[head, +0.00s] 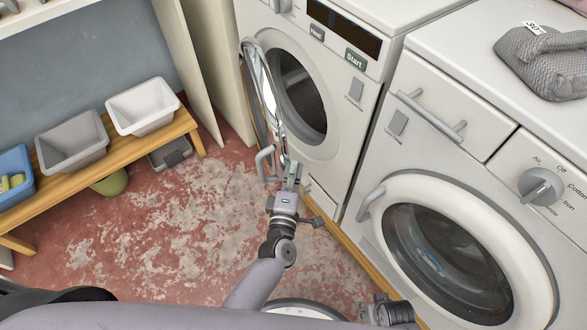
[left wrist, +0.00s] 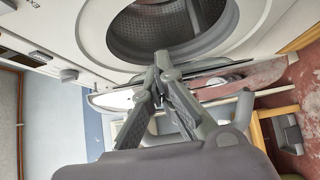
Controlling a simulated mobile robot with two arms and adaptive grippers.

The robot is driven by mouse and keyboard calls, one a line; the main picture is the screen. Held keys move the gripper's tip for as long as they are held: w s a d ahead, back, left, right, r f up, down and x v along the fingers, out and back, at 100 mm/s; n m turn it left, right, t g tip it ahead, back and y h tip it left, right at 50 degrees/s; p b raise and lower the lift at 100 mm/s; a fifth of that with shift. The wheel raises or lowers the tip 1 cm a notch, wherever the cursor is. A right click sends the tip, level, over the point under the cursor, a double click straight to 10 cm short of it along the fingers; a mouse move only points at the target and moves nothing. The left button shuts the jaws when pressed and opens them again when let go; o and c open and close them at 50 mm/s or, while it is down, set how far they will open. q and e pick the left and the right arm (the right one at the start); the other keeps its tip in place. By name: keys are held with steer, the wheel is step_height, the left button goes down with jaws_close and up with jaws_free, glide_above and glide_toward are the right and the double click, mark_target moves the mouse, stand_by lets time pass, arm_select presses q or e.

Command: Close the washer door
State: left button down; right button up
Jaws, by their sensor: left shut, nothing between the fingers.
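The washer (head: 325,178) is a white front-loader with its drum opening uncovered. Its round door (head: 262,85) stands open, swung out to the left and seen nearly edge-on; it also shows in the left wrist view (left wrist: 120,100). The grey door handle (head: 263,162) is at the door's outer edge. My left gripper (head: 290,172) is shut and empty beside the handle and the door's lower edge; I cannot tell if it touches. In the left wrist view its fingers (left wrist: 163,65) meet in front of the door. My right gripper (head: 395,310) shows partly at the bottom; its fingers are unclear.
A second white machine (head: 375,250) with a closed round door stands to the right, with a folded grey cloth (head: 545,65) on top. A wooden bench (head: 118,150) with bins is at the left. The red, worn floor (head: 165,235) between is clear.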

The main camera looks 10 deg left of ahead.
mark_target(267, 129)
arm_select(q)
steer(key=shift+w+a+r, duration=0.15)
steer(key=shift+a+r, duration=0.05)
steer(key=shift+r, duration=0.05)
stand_by(0.3)
